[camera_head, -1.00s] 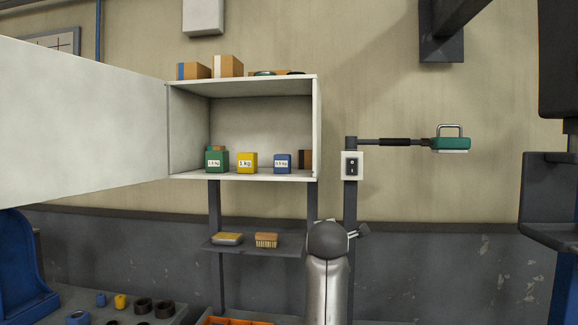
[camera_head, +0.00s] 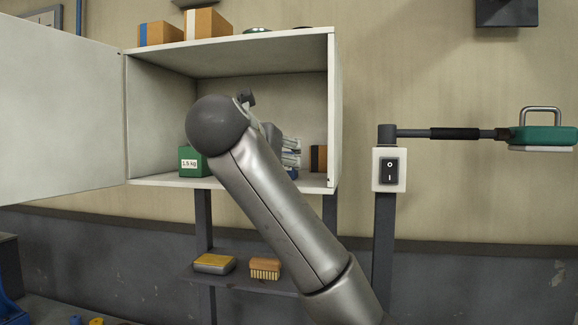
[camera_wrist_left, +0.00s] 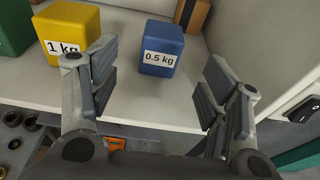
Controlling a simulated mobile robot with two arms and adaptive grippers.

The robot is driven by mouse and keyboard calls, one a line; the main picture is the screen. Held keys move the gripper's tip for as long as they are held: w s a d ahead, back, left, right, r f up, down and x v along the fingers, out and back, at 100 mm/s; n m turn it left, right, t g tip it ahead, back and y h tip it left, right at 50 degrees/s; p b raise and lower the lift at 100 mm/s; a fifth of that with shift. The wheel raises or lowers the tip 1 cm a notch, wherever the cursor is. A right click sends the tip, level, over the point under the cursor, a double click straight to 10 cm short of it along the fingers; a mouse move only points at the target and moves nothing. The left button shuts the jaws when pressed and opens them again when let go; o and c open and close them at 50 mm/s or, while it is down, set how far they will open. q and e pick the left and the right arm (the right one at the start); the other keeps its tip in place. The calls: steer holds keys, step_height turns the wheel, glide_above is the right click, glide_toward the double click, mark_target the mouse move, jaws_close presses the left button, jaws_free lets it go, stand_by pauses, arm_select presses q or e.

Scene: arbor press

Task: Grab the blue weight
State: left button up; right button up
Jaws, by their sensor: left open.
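The blue weight (camera_wrist_left: 163,45), a cube labelled 0.5 kg, sits on the white cabinet shelf in the left wrist view. My left gripper (camera_wrist_left: 160,68) is open and empty, its fingers spread to either side of the near part of the shelf. The blue weight stands just beyond and between the fingertips, apart from them. In the head view my left gripper (camera_head: 290,153) is inside the cabinet opening, partly behind my own arm, which hides most of the blue weight. My right gripper is not in view.
A yellow 1 kg weight (camera_wrist_left: 68,30) stands left of the blue one, and a green 1.5 kg weight (camera_head: 195,162) farther left. A brown box (camera_head: 318,158) is near the cabinet's right wall (camera_head: 335,110). The open door (camera_head: 60,120) is at left.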

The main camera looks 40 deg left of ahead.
arm_select(q)
steer(key=p+x, duration=0.1)
steer(key=x, duration=0.2)
steer(key=shift+w+a, duration=0.2)
steer(key=shift+w, duration=0.1)
steer(key=p+x, duration=0.2)
steer(key=x, duration=0.1)
steer(key=p+x, duration=0.1)
steer(key=shift+w+r, duration=0.25)
steer(key=shift+w, duration=0.15)
steer(key=shift+w+a+f+p, duration=0.2)
steer(key=shift+w+a+p, duration=0.15)
steer(key=shift+w, duration=0.05)
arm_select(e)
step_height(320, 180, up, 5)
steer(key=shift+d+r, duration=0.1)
arm_select(q)
steer(key=shift+d, duration=0.1)
steer(key=shift+c, duration=1)
steer(key=c, duration=1.2)
steer(key=shift+c, duration=0.5)
steer(key=shift+r, duration=0.1)
